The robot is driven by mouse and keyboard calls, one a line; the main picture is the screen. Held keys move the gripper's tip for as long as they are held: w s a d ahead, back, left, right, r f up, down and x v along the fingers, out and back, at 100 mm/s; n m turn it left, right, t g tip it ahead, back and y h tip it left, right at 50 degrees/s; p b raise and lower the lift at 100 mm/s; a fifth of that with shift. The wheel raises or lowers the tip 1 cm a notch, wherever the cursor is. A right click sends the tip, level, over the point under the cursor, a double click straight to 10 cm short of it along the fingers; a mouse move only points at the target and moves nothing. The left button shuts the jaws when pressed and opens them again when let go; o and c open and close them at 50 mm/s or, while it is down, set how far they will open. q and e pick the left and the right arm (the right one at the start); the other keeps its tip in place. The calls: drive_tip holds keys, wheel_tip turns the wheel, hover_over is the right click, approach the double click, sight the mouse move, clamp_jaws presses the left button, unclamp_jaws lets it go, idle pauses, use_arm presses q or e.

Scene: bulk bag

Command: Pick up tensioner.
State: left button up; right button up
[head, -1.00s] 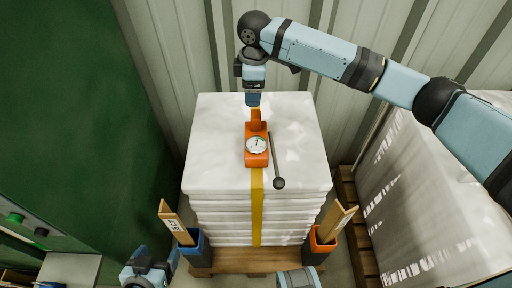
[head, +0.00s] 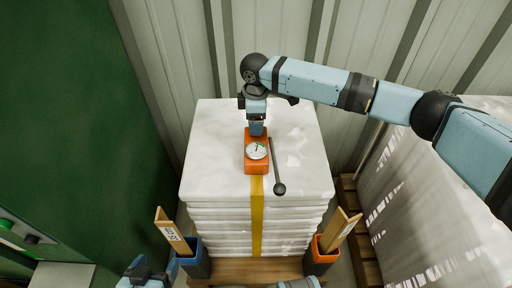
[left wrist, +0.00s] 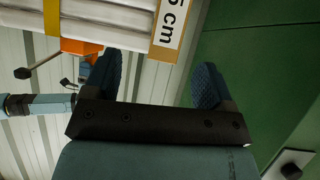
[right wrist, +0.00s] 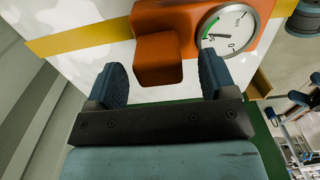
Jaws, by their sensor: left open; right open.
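The tensioner is an orange block with a round white dial (head: 255,162), on top of the wrapped white stack over a yellow strap. A dark lever with a ball end (head: 276,172) lies along its right side. My right gripper (head: 257,130) is at the tensioner's far end and hides its handle. In the right wrist view the open fingers (right wrist: 162,75) stand either side of the orange handle (right wrist: 158,58), with gaps visible. My left gripper (head: 147,275) is low at the bottom left, open and empty (left wrist: 157,78); the tensioner shows far off in its view (left wrist: 80,47).
The white stack (head: 215,150) stands on a wooden pallet (head: 245,268). A blue bin (head: 196,262) and an orange-rimmed bin (head: 320,258) with boards stand at its front corners. A green wall (head: 80,120) is left, a second wrapped stack (head: 430,210) right, and ribbed panels behind.

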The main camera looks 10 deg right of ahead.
wheel_tip(320, 180, down, 3)
drive_tip(key=shift+w+r, duration=0.1)
drive_tip(key=c, duration=1.1)
clamp_jaws()
drive_tip(key=shift+r, duration=0.15)
